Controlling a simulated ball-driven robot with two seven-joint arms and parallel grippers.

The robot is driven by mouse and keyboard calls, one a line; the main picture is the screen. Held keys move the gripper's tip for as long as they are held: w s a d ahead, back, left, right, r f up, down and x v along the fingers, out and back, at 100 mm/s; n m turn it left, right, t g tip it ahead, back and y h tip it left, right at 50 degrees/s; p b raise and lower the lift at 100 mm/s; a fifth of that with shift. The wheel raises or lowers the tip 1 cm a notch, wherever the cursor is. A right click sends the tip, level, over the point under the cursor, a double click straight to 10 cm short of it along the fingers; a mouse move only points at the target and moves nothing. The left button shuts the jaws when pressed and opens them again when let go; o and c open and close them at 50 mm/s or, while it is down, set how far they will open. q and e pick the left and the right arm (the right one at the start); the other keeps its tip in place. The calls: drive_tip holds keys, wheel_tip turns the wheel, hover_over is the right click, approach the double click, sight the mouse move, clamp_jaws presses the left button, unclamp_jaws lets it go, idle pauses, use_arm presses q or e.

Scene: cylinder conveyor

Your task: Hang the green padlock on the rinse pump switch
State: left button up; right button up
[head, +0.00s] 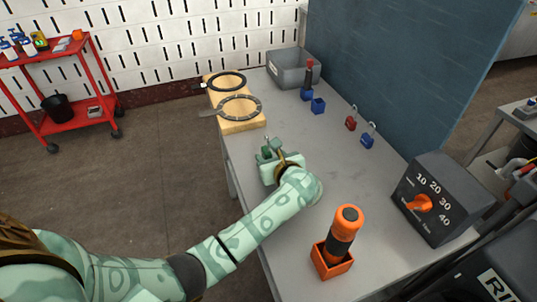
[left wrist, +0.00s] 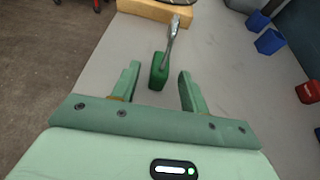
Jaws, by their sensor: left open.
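The green padlock (left wrist: 158,74) lies on the grey table in the left wrist view, its metal shackle pointing away from me. My left gripper (left wrist: 158,69) is open, its two fingers on either side of the padlock's body with gaps; I cannot tell how far above the table they are. In the head view my left gripper (head: 268,150) is over the table's left part, and the padlock is mostly hidden by it. A dark box (head: 490,270) with a cut-off label starting "RI" is at the bottom right corner; its switch is out of view. My right gripper is not in view.
A dial box (head: 440,200) stands at the table's right. An orange-and-black tool stands in an orange holder (head: 335,263) at the front. Red (head: 350,123) and blue (head: 367,141) padlocks lie farther back.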

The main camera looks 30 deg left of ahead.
use_arm(q)
drive_tip(key=shift+x, duration=0.8)
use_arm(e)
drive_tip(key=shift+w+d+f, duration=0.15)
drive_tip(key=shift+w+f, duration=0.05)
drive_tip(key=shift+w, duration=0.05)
use_arm(q)
clamp_jaws()
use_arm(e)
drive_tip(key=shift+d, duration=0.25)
use_arm(q)
drive_tip(key=shift+r, duration=0.1)
